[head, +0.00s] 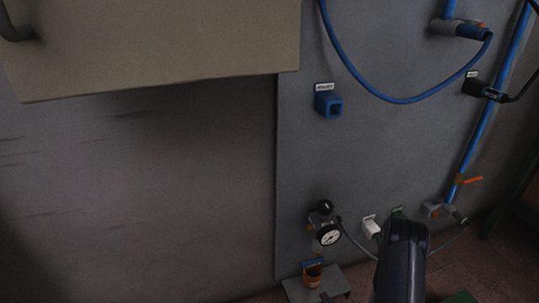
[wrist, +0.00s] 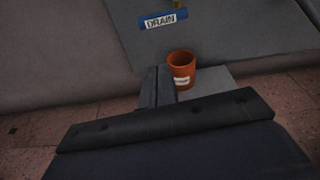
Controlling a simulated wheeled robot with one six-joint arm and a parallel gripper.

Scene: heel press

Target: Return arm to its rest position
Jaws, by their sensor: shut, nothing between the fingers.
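My gripper (wrist: 159,86) shows in the wrist view with its narrow dark fingers together and nothing between them. Behind its fingertips stands an orange cup (wrist: 181,66) with a white label, upright on a grey ledge (wrist: 212,80). I cannot tell the exact distance between fingers and cup. In the head view my dark arm rises from the bottom edge, right of the middle, and the fingers cannot be made out there. The cup (head: 312,274) also shows in the head view, left of the arm and apart from it.
A blue pipe (head: 487,110) runs at the right. A beige cabinet (head: 150,45) juts out upper left.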

